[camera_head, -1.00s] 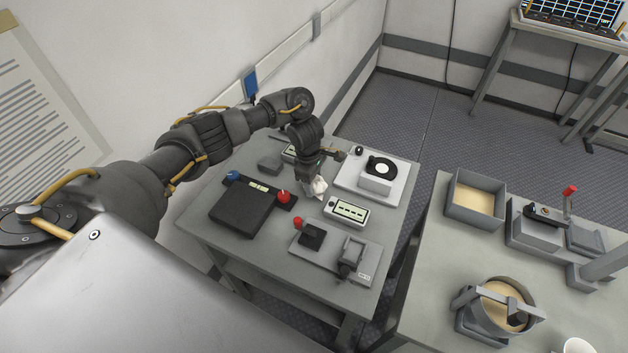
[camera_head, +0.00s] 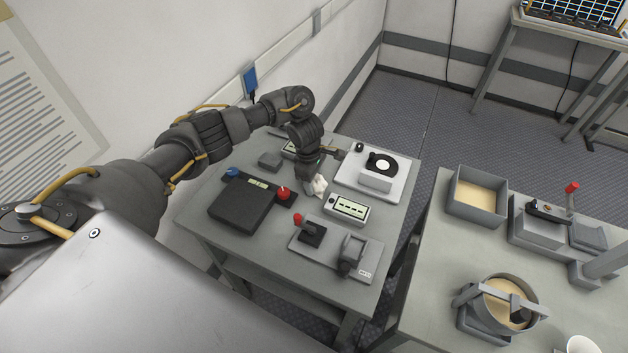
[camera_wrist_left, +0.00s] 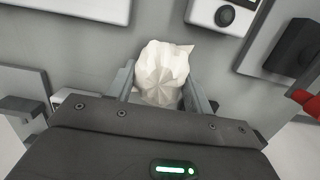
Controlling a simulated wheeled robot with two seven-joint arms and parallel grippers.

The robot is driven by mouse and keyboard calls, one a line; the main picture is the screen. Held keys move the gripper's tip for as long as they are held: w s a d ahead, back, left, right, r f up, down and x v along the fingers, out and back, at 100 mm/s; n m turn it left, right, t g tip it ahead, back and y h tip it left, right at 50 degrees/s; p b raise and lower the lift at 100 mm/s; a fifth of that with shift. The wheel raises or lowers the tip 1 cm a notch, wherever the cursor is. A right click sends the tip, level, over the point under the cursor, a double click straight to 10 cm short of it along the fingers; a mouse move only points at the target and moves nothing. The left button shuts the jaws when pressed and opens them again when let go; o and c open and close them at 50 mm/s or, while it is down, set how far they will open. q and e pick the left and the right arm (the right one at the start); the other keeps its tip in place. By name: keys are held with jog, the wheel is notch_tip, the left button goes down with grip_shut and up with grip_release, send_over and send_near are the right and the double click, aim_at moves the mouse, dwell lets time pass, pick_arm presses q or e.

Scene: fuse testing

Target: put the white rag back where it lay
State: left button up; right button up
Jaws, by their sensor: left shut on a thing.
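The white rag (camera_head: 319,186) is a small crumpled cloth above the left table, between the black box with a display and the white meter. My left gripper (camera_head: 314,187) points down and is shut on it. In the left wrist view the rag (camera_wrist_left: 162,75) bulges up between the two fingers (camera_wrist_left: 160,95). I cannot tell whether the rag touches the table top. My right gripper is not in view.
A lever fixture (camera_head: 352,255) sits in front. The right table (camera_head: 430,270) stands apart.

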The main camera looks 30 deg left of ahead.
pick_arm(q)
jog(key=shift+f, duration=0.2)
jog(key=o, duration=1)
jog(key=shift+o, duration=0.2)
jog(key=r, duration=0.3)
jog(key=a+r, duration=0.1)
jog(key=r, duration=0.6)
jog(key=shift+a+r, duration=0.15)
jog(key=shift+r, duration=0.25)
